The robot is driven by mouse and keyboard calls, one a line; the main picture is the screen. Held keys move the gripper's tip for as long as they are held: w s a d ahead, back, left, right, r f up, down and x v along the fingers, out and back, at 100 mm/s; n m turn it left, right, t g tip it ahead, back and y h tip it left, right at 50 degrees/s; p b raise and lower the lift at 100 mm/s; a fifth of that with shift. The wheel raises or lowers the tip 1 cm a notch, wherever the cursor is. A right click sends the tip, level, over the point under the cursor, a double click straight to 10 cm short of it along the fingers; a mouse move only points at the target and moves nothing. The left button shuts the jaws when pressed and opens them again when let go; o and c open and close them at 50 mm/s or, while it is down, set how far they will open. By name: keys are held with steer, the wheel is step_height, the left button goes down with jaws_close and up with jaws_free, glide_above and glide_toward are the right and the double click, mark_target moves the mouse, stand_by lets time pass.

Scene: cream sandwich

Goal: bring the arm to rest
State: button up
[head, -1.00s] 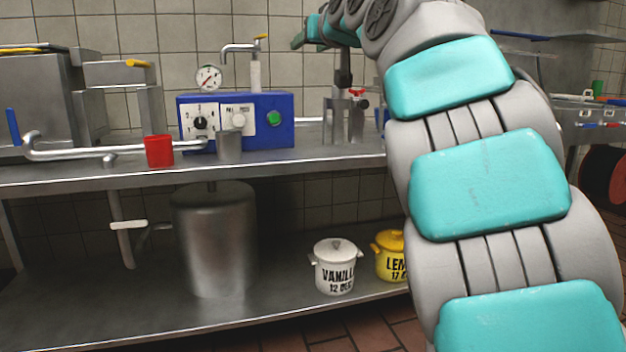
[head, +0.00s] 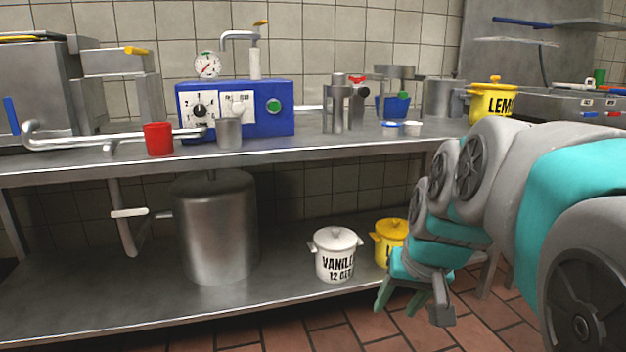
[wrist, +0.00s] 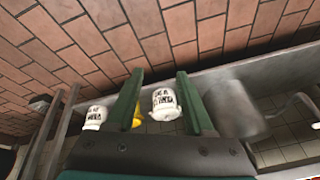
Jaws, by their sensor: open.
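My gripper (head: 398,298) hangs low at the end of my folded arm, in front of the lower shelf and over the tiled floor. Its two green fingers point down, spread apart with nothing between them. In the wrist view the fingers (wrist: 158,75) are also apart and empty. The white vanilla pot (head: 335,256) stands on the lower shelf, left of the gripper. The yellow pot (head: 389,240) beside it is partly hidden by the gripper. In the wrist view a white pot (wrist: 165,104) and a yellow pot (wrist: 137,120) show past the fingers.
The steel counter (head: 300,157) above holds a blue machine (head: 255,125), a red cup (head: 158,138) and a yellow lemon pot (head: 492,101). Another white pot (wrist: 95,117) shows in the wrist view. The brick-tiled floor (head: 310,335) in front is clear.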

steer(key=s+d+f+n+g+h, duration=0.1)
steer(key=s+f+g, duration=0.2)
steer(key=s+f, duration=0.65)
steer(key=s+d+f+g, duration=0.1)
steer(key=s+f+g, duration=0.3)
steer(key=s, duration=1)
step_height(320, 180, up, 14)
steer(key=t+p, duration=0.1)
steer(key=p, duration=1.3)
steer(key=shift+w+a+f, duration=0.2)
steer(key=shift+w+a, duration=0.05)
steer(key=shift+w, duration=0.15)
